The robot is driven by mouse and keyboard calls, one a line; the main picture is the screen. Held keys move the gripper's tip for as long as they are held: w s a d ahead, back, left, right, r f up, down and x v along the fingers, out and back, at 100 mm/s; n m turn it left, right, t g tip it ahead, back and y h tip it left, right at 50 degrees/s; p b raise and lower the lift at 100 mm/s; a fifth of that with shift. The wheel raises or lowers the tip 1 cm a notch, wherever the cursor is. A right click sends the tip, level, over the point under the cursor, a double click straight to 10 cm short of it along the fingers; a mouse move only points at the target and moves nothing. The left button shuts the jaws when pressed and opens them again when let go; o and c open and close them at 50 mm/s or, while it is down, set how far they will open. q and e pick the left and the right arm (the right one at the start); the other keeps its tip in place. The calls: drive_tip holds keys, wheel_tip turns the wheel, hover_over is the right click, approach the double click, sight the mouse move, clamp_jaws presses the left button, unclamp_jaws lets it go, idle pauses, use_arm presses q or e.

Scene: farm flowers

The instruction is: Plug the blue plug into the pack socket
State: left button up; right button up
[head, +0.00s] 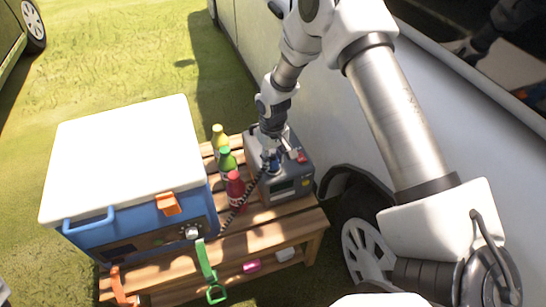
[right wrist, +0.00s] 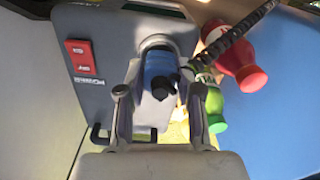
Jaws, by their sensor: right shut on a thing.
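The grey pack (head: 290,187) stands at the right end of the slatted wooden table. My right gripper (head: 269,157) points down over its top. It is shut on the blue plug (head: 273,168); the plug also shows between the fingers in the right wrist view (right wrist: 159,70). A dark coiled cord (head: 240,200) runs from the plug toward the cooler. In the right wrist view the plug's far end lies over the round socket (right wrist: 155,43) on the pack's top (right wrist: 115,65). The plug hides most of the socket, so I cannot tell how deep it sits.
A blue and white cooler (head: 125,150) stands left on the table (head: 265,240). Yellow, green and red bottles (head: 235,185) stand close beside the pack. A red switch (right wrist: 80,58) is on the pack. A white vehicle (head: 340,125) stands close behind and right.

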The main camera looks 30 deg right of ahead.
sight(273, 155)
drive_tip(key=shift+f, duration=0.6)
drive_tip(key=o, duration=1.1)
drive_tip(key=shift+o, duration=0.2)
drive_tip(key=shift+r, duration=0.1)
wheel_tip(273, 155, up, 12)
drive_tip(key=shift+f, duration=0.1)
